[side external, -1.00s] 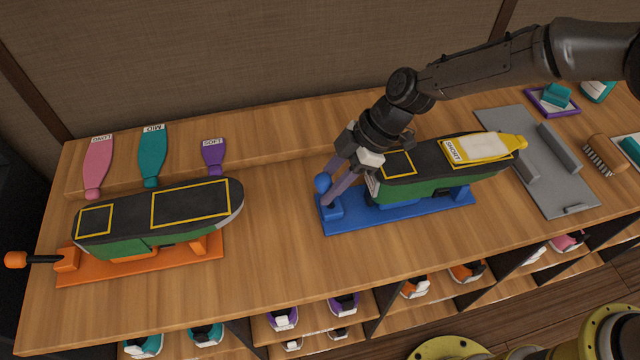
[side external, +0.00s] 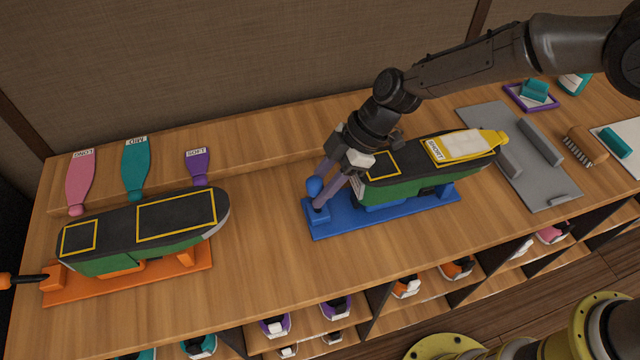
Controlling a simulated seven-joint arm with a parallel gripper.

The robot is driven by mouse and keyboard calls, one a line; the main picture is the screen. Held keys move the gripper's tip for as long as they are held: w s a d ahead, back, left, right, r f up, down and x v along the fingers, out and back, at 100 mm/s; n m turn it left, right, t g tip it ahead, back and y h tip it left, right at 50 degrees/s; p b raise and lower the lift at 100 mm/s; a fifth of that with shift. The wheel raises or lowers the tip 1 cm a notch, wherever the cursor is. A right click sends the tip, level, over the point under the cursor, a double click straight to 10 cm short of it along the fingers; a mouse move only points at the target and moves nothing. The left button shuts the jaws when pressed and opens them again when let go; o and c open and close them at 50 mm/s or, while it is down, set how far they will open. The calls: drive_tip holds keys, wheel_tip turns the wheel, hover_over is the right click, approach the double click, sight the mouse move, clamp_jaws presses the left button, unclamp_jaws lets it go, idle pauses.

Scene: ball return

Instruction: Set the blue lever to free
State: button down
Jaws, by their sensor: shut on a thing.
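The blue lever (side external: 314,187) stands roughly upright at the left end of the blue base (side external: 339,226), with its rounded knob on top. My gripper (side external: 320,203) reaches down from the upper right and is shut on the blue lever, its grey fingers low beside the stem. The fingers hide part of the lever and its block. A green and black padded body (side external: 405,186) is mounted on the blue base. I cannot make out a mark for the free setting.
A yellow SHORT paddle (side external: 458,148) lies on the blue unit's top. An orange-based unit (side external: 140,285) with a sideways black lever stands left. Pink, teal and purple paddles (side external: 197,166) lie behind it. A grey tray (side external: 490,125) is at right. Table between the units is clear.

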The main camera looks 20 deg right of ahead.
drive_tip(key=shift+d+f, duration=0.35)
drive_tip(key=shift+f, duration=0.15)
drive_tip(key=c, duration=0.9)
unclamp_jaws()
drive_tip(key=shift+o, duration=1.4)
drive_tip(key=shift+a, duration=0.1)
drive_tip(key=shift+o, duration=0.5)
drive_tip(key=shift+a+r, duration=0.1)
drive_tip(key=shift+r, duration=0.15)
drive_tip(key=v, duration=1.3)
drive_tip(key=shift+r, duration=0.4)
